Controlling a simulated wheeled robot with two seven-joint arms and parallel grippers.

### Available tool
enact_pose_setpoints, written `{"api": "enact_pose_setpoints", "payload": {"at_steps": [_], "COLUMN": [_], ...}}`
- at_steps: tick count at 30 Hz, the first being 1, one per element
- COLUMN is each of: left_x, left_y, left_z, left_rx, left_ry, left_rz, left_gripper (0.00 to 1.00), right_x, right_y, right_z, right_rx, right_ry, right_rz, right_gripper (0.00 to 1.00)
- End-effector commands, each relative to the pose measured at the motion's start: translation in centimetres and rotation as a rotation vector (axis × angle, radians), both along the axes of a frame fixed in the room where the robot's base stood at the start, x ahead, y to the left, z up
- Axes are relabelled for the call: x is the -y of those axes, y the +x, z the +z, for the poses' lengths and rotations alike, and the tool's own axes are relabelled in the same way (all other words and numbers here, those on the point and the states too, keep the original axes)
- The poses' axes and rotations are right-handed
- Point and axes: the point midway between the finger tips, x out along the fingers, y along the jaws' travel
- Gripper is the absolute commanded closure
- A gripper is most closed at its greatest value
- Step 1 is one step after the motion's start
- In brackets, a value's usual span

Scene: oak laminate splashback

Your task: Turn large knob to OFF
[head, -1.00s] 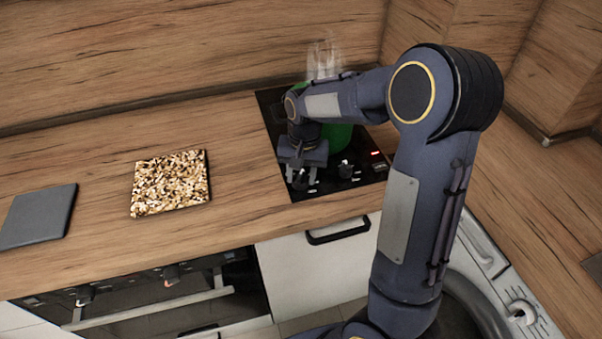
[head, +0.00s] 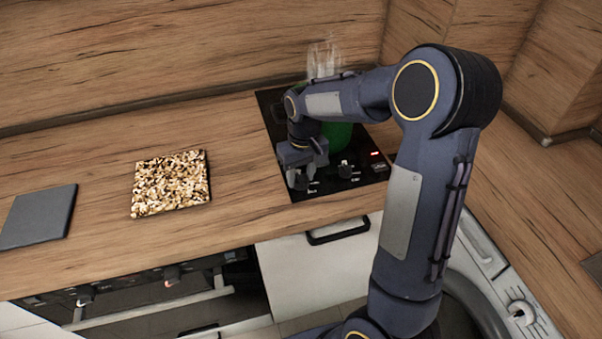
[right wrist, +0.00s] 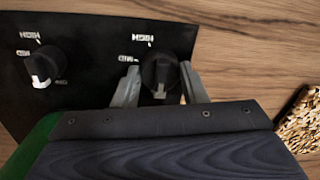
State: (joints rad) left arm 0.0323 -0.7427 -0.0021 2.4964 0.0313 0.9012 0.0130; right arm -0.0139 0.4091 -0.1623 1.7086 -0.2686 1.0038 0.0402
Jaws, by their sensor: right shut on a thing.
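A black round knob (right wrist: 160,70) with a white pointer mark sits on the dark cooktop panel (right wrist: 95,85). In the right wrist view it is between the two grey fingers of my right gripper (right wrist: 160,88), which is shut on it. The pointer mark is toward the gripper's palm; HIGH and MED labels are printed beside the knob. A second knob (right wrist: 45,66) stands to the left, apart from the gripper. In the head view my right gripper (head: 299,180) is at the cooktop's front left and partly hides the held knob; the other knob (head: 345,169) is to its right.
A green pot (head: 338,134) with steam above it stands on the cooktop behind my right arm. A red light shows at the cooktop's right. A speckled board (head: 170,184) and a grey slab (head: 38,216) lie on the wooden counter, with clear room between them.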

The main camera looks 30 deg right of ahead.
Motion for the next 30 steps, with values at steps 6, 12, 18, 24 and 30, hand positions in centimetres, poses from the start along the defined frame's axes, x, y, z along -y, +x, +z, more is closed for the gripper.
{"api": "enact_pose_setpoints", "payload": {"at_steps": [6, 12, 18, 24, 30], "left_x": [0.0, 0.0, 0.0, 0.0, 0.0], "left_y": [0.0, 0.0, 0.0, 0.0, 0.0], "left_z": [0.0, 0.0, 0.0, 0.0, 0.0], "left_rx": [0.000, 0.000, 0.000, 0.000, 0.000], "left_ry": [0.000, 0.000, 0.000, 0.000, 0.000], "left_rz": [0.000, 0.000, 0.000, 0.000, 0.000], "left_gripper": [0.64, 0.64, 0.64, 0.64, 0.64], "right_x": [0.0, 0.0, 0.0, 0.0, 0.1], "right_y": [0.0, 0.0, 0.0, 0.0, 0.1], "right_z": [0.0, 0.0, 0.0, 0.0, 1.4], "right_rx": [0.002, 0.002, 0.002, 0.000, 0.005], "right_ry": [0.000, 0.000, 0.000, 0.000, 0.000], "right_rz": [0.011, 0.010, 0.009, 0.008, 0.008], "right_gripper": [0.84, 0.84, 0.40, 0.40, 0.40]}}
